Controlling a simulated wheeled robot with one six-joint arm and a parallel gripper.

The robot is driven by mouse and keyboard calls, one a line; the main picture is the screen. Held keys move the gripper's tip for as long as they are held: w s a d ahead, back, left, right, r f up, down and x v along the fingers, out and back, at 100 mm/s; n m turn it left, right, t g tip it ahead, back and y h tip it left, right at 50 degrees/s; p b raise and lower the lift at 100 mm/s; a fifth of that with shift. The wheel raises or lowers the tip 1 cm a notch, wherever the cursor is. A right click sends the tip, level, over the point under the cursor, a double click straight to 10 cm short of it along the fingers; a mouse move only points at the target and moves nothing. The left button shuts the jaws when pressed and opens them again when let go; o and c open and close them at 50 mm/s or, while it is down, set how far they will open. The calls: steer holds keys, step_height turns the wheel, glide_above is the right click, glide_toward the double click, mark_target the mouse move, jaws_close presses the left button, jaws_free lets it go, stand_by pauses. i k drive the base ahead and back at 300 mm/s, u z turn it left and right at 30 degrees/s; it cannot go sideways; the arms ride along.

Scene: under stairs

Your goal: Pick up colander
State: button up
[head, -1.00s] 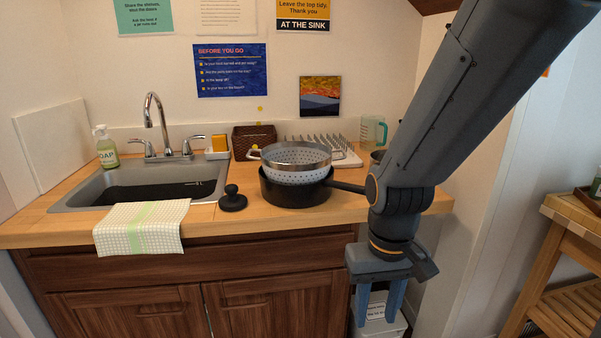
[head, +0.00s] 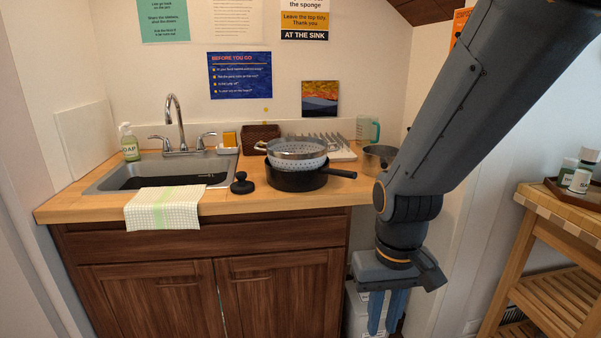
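The colander (head: 296,151) is a metal bowl with small holes and a handle on each side. It sits nested in the top of a black pan (head: 289,179) on the wooden counter, right of the sink. The pan's handle points right. My gripper (head: 386,312) hangs pointing down in front of the counter, at its right end, lower than the countertop and well apart from the colander. Its two blue fingers show a narrow gap between them, with nothing seen held.
A black round-knobbed object (head: 242,184) stands just left of the pan. Behind are a brown basket (head: 261,138), a dish rack (head: 337,149) and a clear jug (head: 367,129). A wooden cart (head: 560,232) stands far right.

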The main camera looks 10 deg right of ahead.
mark_target(297, 162)
steer(key=z, duration=1.1)
steer(key=i, duration=1)
steer(key=u, duration=1.5)
